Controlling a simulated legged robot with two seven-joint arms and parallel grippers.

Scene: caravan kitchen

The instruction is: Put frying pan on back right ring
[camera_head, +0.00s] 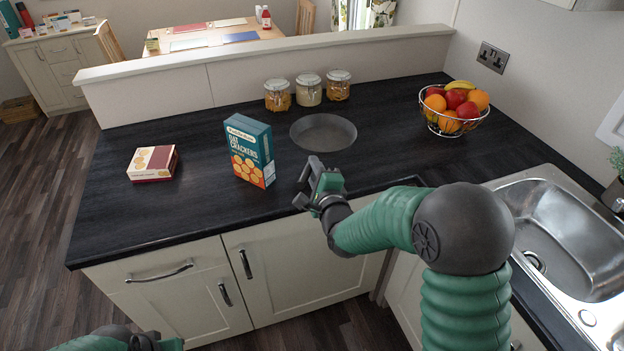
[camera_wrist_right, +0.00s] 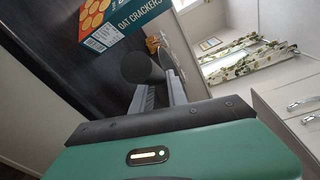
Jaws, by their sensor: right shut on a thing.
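The frying pan (camera_head: 323,131) is a round, dark grey, shallow pan at the back middle of the black worktop; I cannot tell whether it rests on the top or hangs just above it. My right gripper (camera_head: 308,182) is on the near side of the pan, by the worktop's front edge. No hob or ring shows in either view. My left gripper (camera_head: 145,341) shows only in part at the bottom left, with its fingers not clear.
A cracker box (camera_head: 249,150) stands left of my right gripper, with a low carton (camera_head: 153,163) further left. Several glass jars (camera_head: 309,90) stand behind the pan. A fruit bowl (camera_head: 454,108) is at the back right, a sink (camera_head: 570,240) at the right. Worktop between pan and bowl is clear.

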